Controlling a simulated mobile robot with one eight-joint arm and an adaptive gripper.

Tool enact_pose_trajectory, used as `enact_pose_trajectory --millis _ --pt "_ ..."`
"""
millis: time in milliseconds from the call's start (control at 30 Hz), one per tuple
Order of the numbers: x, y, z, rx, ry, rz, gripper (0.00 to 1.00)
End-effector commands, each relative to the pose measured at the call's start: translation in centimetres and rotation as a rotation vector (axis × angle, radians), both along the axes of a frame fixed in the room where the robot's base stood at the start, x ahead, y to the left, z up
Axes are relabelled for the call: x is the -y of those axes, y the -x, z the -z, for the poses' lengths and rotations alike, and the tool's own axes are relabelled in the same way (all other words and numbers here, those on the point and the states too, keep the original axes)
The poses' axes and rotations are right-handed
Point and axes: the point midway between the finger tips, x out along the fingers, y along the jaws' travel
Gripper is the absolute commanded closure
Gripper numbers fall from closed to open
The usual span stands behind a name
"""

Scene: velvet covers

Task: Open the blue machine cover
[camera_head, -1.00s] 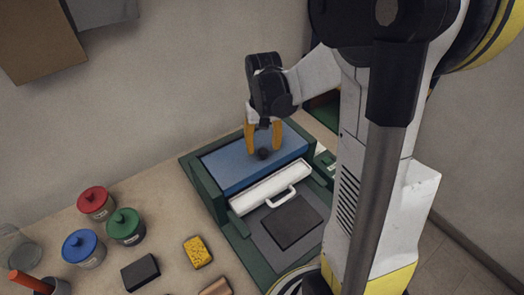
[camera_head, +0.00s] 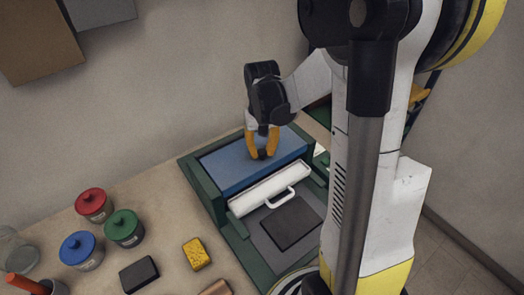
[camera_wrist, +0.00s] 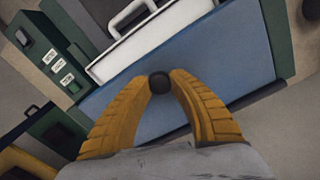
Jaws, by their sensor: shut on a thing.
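The blue machine cover (camera_head: 232,168) lies flat and closed on the green machine frame (camera_head: 212,200). It also shows in the wrist view (camera_wrist: 220,62) as a broad blue panel. A dark round knob (camera_wrist: 159,83) stands on the cover. My gripper (camera_head: 262,154), with its yellow fingers, reaches down onto the cover from above. In the wrist view my gripper (camera_wrist: 160,80) has its fingertips closed on both sides of the knob. The fingers partly hide the knob in the head view.
A white roller bar with a handle (camera_head: 270,189) lies in front of the cover, beside a dark plate (camera_head: 291,222). Red (camera_head: 94,205), green (camera_head: 125,228) and blue (camera_head: 81,250) jars, a yellow sponge (camera_head: 196,254) and a dark block (camera_head: 139,274) stand on the table at left.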

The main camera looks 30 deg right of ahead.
Motion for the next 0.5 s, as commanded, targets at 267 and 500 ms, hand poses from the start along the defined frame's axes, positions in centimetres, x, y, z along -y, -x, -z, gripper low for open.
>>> enact_pose_trajectory --millis 267,500 --pt "0.0 -0.5 -1.5 0.003 0.001 -0.001 1.0" --pt "-0.1 -1.8 -3.8 0.004 0.0 -0.001 1.0"
